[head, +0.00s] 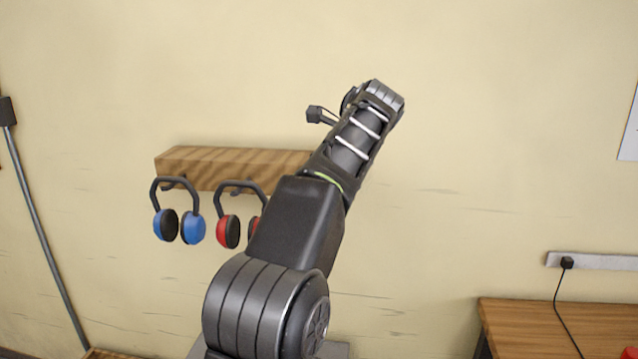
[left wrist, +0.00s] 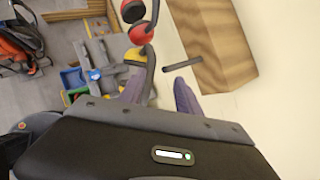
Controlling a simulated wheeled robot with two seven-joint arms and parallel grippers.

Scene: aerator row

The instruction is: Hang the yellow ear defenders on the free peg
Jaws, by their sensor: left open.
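The yellow ear defenders show in the left wrist view as a yellow cup (left wrist: 132,56) and a dark curved band near my left finger. My left gripper (left wrist: 160,88) is open, its fingers apart. A dark peg (left wrist: 182,65) juts from the wooden rail (left wrist: 225,45) just beyond the fingers. The band shows beside the peg's tip; I cannot tell if they touch. In the head view my left arm hides the gripper, the yellow ear defenders and the right part of the rail (head: 220,168). My right gripper is in neither view.
Blue ear defenders (head: 180,226) and red ear defenders (head: 229,230) hang from the rail's left part; the red pair also shows close by in the left wrist view (left wrist: 141,33). A wooden bench (head: 560,322) stands at lower right.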

